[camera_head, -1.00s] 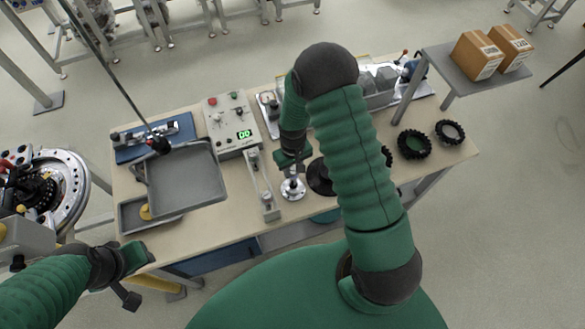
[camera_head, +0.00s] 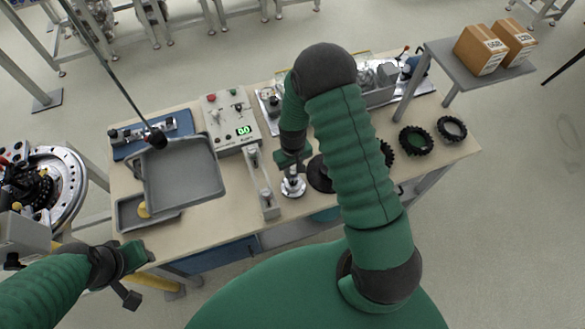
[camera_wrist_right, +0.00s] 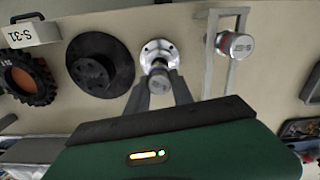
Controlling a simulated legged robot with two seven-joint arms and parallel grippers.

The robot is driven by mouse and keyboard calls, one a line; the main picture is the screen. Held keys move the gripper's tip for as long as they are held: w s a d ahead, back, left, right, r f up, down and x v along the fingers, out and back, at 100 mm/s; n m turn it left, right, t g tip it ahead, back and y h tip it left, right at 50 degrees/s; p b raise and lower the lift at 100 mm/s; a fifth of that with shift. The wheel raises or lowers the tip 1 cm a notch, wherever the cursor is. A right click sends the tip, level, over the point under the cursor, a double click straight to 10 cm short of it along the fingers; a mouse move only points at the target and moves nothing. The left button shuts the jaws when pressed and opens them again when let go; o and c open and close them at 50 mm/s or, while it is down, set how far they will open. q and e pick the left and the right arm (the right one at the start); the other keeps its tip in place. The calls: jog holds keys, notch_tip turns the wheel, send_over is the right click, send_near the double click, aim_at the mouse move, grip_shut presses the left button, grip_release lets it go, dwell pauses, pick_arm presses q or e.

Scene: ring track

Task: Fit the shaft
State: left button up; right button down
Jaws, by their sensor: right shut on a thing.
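A silvery metal shaft (camera_wrist_right: 159,84) stands at the front middle of the bench, on or in a round bolted flange (camera_wrist_right: 159,53). The flange also shows in the head view (camera_head: 293,189). My right gripper (camera_head: 291,168) reaches down from above and is shut on the shaft's upper part; both fingers (camera_wrist_right: 159,90) show around it in the right wrist view. The shaft looks about upright. Whether its lower end sits inside the flange is hidden. My left gripper (camera_head: 130,280) hangs off the bench's front left corner, apart from the shaft; its jaw opening is unclear.
A black disc (camera_wrist_right: 100,65) stands close beside the flange. A narrow frame with a silver-capped part (camera_wrist_right: 235,45) is on the other side. Black toothed rings (camera_head: 415,141) lie at the right. A grey tray (camera_head: 183,170) and control box (camera_head: 231,122) stand left. My right arm hides some bench.

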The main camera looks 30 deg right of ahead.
jog(key=shift+f+b, duration=0.4)
jog(key=shift+f, duration=0.15)
jog(key=c, duration=1)
grip_release()
jog(key=shift+c, duration=0.2)
notch_tip(320, 180, up, 17)
jog(key=b, duration=0.2)
jog(key=shift+f+b, duration=0.15)
jog(key=shift+b, duration=0.2)
